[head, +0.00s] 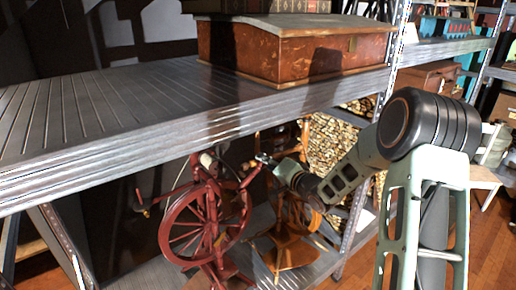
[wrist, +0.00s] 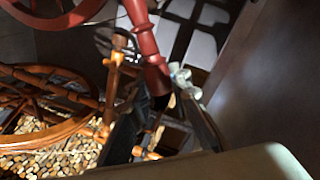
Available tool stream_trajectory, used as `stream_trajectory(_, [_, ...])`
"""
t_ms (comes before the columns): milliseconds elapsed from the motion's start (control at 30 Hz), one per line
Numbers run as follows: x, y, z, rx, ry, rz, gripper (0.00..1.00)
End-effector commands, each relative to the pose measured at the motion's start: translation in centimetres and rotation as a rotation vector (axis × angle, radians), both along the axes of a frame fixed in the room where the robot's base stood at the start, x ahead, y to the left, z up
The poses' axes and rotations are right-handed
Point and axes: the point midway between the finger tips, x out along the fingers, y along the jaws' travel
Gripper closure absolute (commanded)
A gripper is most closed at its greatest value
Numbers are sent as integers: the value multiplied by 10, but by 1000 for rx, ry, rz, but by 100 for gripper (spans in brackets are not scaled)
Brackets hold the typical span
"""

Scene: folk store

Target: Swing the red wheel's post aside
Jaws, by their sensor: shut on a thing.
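The red spinning wheel (head: 168,237) stands on the lower shelf, under the grey upper shelf board. Its slim red post (head: 249,178) slants up and right from the top of the frame. In the wrist view the turned red post (wrist: 147,45) comes down from the top edge, and part of the red wheel (wrist: 60,22) shows at upper left. My gripper (head: 264,161) reaches in from the right, below the upper board, and is at the post's end. In the wrist view my gripper (wrist: 168,98) has its dark fingers on both sides of the post's tip. The exact contact is partly hidden.
An orange-brown spinning wheel (head: 300,213) stands close behind and right of the red one, also seen in the wrist view (wrist: 88,113). The upper shelf board (head: 110,110) carries a brown wooden box (head: 240,50). A metal shelf upright (head: 355,215) stands right of the wheels.

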Motion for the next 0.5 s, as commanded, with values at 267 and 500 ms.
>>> stream_trajectory(267, [9,-13,-26,159,103,-2,100])
stream_trajectory(500, [12,-16,-41,230,150,-2,100])
